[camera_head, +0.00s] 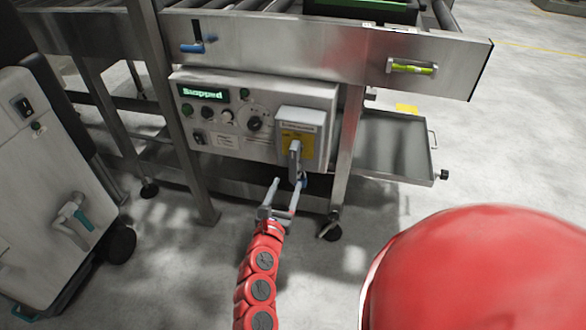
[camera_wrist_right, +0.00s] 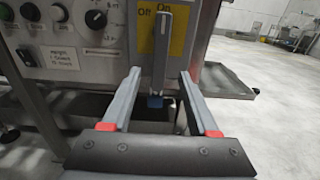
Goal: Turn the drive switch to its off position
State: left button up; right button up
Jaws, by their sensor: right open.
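The drive switch (camera_head: 295,158) is a grey lever on a yellow plate (camera_wrist_right: 144,30) at the right end of the control box. "Off" and "On" labels show at the top of that plate in the right wrist view. My right gripper (camera_head: 289,182) is open just in front of and below the lever. In the wrist view its fingers (camera_wrist_right: 158,78) stand left and right of the lever's lower end, with gaps. My left gripper is not in view.
The control box (camera_head: 235,155) carries a green display (camera_head: 203,94) reading "Stopped", with knobs and buttons. A metal tray (camera_head: 395,150) juts out right of the frame leg (camera_head: 347,150). A grey wheeled cabinet (camera_head: 50,180) stands at left. Open floor lies in front.

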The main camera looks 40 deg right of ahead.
aim_at(293, 170)
jog(key=x, duration=0.7)
jog(key=shift+w+d, duration=0.25)
jog(key=shift+w, duration=0.05)
grip_shut()
dwell(1.1)
